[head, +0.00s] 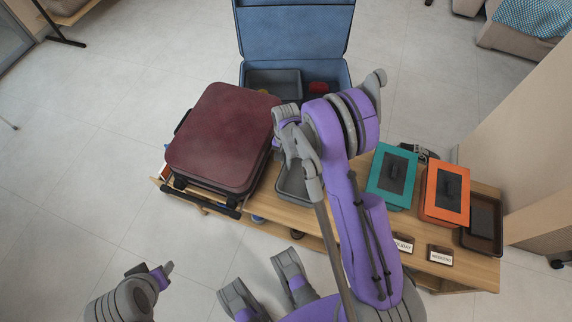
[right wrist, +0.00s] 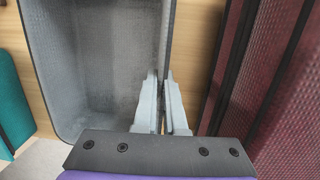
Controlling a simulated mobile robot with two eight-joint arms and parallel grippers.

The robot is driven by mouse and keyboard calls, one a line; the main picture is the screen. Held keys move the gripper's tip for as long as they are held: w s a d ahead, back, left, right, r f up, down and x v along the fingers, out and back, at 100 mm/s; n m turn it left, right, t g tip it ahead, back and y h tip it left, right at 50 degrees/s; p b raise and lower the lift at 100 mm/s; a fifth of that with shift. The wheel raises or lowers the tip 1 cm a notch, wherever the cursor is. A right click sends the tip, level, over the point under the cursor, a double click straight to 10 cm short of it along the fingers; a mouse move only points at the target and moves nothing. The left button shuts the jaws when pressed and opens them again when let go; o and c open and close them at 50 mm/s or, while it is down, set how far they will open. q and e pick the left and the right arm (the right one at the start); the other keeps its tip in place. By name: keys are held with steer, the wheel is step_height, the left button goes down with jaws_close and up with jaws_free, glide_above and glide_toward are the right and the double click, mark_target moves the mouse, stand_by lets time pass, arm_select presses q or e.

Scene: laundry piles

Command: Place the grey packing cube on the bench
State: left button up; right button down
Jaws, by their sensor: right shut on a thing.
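The grey packing cube (head: 291,187) is an open-topped box over the middle of the wooden bench (head: 330,222). It is beside the maroon suitcase, and my right arm covers much of it. In the right wrist view the cube (right wrist: 100,70) shows its empty inside. My right gripper (right wrist: 164,82) is shut on its right-hand wall, one finger on each side. I cannot tell whether its base touches the bench. My left gripper (head: 150,276) is low at the left in the head view, away from the bench; its jaws do not show clearly.
The maroon suitcase (head: 222,135) fills the bench's left end. A teal cube (head: 375,180), an orange cube (head: 430,193) and a brown tray (head: 484,222) occupy the right. An open blue suitcase (head: 295,35) stands behind, with a grey container (head: 262,78) inside. Small label cards (head: 440,255) are at the front edge.

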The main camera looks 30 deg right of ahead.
steer(key=shift+f, duration=0.7)
steer(key=shift+f, duration=0.1)
steer(key=c, duration=1.4)
jaws_free()
steer(key=shift+f, duration=0.1)
steer(key=shift+c, duration=0.2)
steer(key=o, duration=0.4)
steer(key=shift+o, duration=0.2)
